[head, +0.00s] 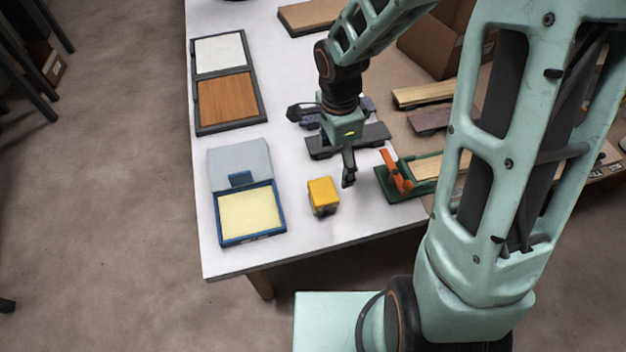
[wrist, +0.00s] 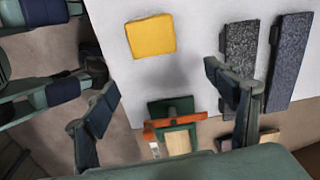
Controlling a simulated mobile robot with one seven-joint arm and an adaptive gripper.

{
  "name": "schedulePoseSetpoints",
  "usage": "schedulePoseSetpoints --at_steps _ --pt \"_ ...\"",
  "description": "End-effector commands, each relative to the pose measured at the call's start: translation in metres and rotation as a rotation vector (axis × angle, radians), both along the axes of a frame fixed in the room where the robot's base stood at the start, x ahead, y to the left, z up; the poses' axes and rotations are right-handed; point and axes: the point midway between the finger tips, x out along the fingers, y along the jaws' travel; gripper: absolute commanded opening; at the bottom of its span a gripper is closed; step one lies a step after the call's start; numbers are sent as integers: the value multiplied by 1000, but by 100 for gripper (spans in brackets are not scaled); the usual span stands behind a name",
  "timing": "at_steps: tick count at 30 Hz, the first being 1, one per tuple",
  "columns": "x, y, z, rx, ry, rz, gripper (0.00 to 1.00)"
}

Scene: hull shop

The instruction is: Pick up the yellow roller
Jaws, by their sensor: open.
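The yellow roller (head: 322,194) stands on the white table near its front edge, a yellow block on a darker lower part. From above in the wrist view, the yellow roller (wrist: 151,37) shows as a yellow square at the top, beyond my fingers. My gripper (head: 348,180) hangs above the table just right of the roller in the head view, apart from it. In the wrist view my gripper (wrist: 165,115) has its two fingers spread wide, with nothing held between them. The roller's underside is mostly hidden.
A green clamp fixture with an orange bar (head: 397,172) holds a wood piece right of my gripper. A blue open box with a cream pad (head: 283,212) lies left of the roller. Dark grey blocks (head: 377,133) lie behind. A cardboard box (head: 422,50) stands farther back. Bare table surrounds the roller.

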Motion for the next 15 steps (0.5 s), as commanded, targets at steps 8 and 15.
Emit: schedulePoseSetpoints --at_steps 8,15 --pt "-16 17 -28 38 36 -86 78" --pt "-15 17 -60 37 33 -82 78"
